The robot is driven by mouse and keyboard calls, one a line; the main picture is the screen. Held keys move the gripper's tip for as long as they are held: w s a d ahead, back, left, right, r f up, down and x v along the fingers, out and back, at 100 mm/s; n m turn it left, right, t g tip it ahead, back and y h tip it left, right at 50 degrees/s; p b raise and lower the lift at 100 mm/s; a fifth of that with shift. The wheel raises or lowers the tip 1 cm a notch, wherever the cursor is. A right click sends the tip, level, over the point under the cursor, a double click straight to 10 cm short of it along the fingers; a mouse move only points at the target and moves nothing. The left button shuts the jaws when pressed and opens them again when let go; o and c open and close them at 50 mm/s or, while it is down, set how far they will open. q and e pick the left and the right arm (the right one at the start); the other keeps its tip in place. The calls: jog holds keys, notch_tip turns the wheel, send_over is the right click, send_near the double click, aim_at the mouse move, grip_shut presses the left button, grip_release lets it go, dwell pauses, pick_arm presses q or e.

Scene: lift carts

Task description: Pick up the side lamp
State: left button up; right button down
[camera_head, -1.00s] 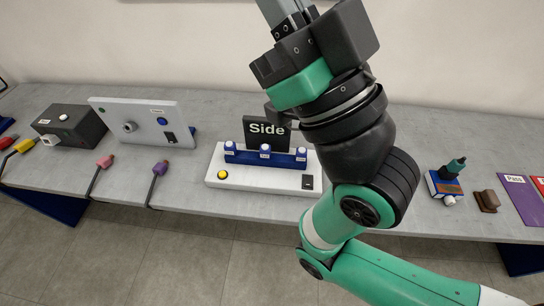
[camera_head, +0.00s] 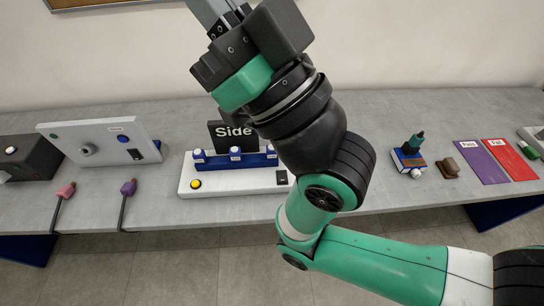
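A black sign reading "Side" (camera_head: 222,132) stands upright behind a blue rack (camera_head: 219,161) on a white base (camera_head: 226,183). Several small white-and-blue lamp-like pieces (camera_head: 235,153) stand in a row along the rack; which one is the side lamp I cannot tell. The base has a yellow button (camera_head: 195,184) at its left and a dark switch at its right. My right arm crosses in front of the rack's right end and partly covers the sign. My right gripper (camera_head: 220,10) is above and behind the sign, with its tips cut off by the top edge. My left gripper is out of view.
A grey panel (camera_head: 75,139) and a black box (camera_head: 25,158) stand to the left, with pink (camera_head: 66,190) and purple (camera_head: 129,187) plugs in front. To the right are a green-handled tool (camera_head: 413,143), a brown block (camera_head: 447,168), and purple (camera_head: 481,162) and red (camera_head: 510,159) mats.

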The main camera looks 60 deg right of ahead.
dwell(0.4)
jog(key=shift+c, duration=1.6)
grip_release()
